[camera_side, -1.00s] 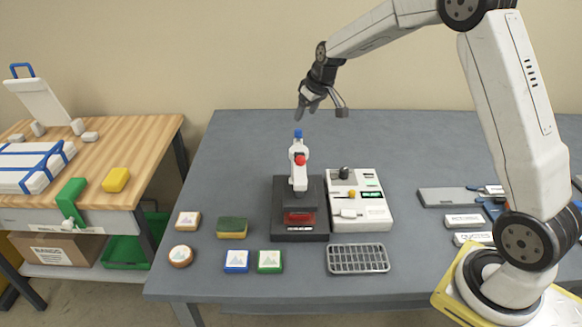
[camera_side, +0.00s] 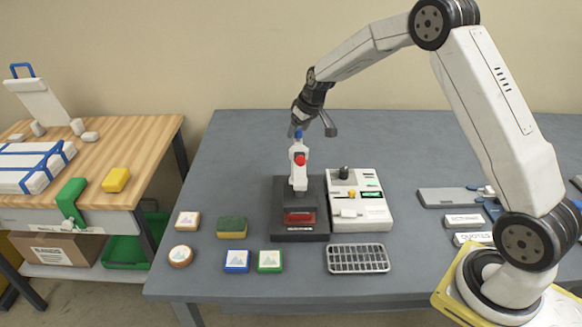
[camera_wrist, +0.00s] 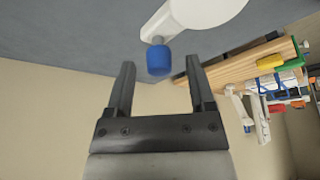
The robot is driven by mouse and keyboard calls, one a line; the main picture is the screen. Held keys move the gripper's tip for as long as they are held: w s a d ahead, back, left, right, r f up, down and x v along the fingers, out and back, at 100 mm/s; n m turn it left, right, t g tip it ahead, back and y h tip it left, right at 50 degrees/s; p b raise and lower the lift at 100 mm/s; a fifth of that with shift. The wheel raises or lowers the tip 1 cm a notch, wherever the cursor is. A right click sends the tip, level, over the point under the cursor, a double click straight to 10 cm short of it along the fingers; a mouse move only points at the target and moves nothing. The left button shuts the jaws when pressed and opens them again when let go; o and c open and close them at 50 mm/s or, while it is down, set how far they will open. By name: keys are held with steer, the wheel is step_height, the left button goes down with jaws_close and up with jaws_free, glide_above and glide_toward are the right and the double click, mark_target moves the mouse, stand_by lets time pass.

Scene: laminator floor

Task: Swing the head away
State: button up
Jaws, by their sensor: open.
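A small press stands on the grey table, with a black base (camera_side: 300,228), a red pad (camera_side: 299,217) and an upright white head (camera_side: 298,168). The head carries a red button (camera_side: 300,160) in front and a blue knob (camera_side: 298,135) on top. My gripper (camera_side: 312,131) is open, pointing down at the knob's height. In the wrist view, the blue knob (camera_wrist: 159,60) shows between my open fingertips (camera_wrist: 161,66), with a gap on both sides. Part of the white head (camera_wrist: 205,10) shows beyond it. I cannot tell exactly how deep the knob sits between the fingers.
A white control box (camera_side: 359,203) stands close on the press's right. Labelled plates (camera_side: 466,221) lie at right. A wooden bench (camera_side: 140,150) stands left. The table behind is clear.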

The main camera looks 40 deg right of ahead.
jaws_close()
stand_by(1.3)
